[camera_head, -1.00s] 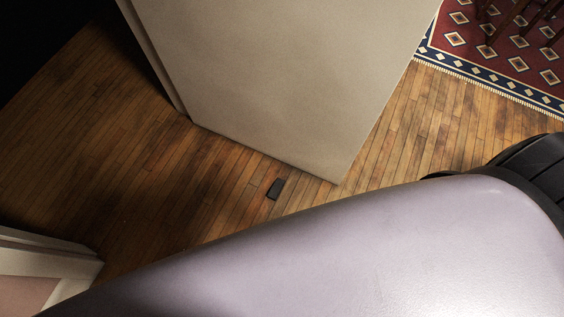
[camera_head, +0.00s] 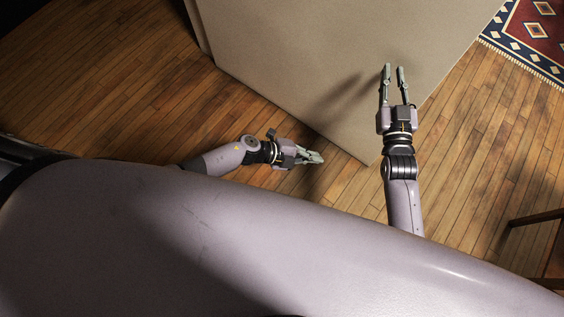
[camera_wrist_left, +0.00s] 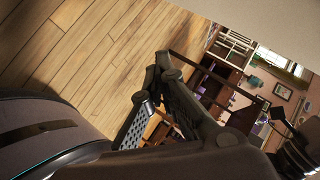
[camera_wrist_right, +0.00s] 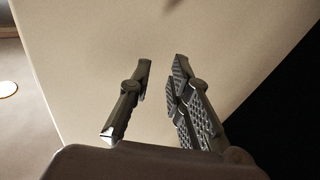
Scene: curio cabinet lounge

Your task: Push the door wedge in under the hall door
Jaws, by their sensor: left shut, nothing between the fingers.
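The hall door, a plain beige panel (camera_head: 330,60), stands in the upper middle of the head view, its lower edge close to the wooden floor. It also fills much of the right wrist view (camera_wrist_right: 220,35). My left gripper (camera_head: 315,157) is shut and empty, low by the door's bottom edge near its right corner; in the left wrist view its fingers (camera_wrist_left: 165,68) meet. My right gripper (camera_head: 393,72) is open and empty, in front of the door panel, fingers apart in the right wrist view (camera_wrist_right: 160,70). The door wedge shows in no current view.
Bare wooden floor (camera_head: 110,75) lies left of the door and also to its right. A patterned red and blue rug (camera_head: 535,35) is at the upper right. Dark wooden furniture legs (camera_head: 540,217) show at the right edge.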

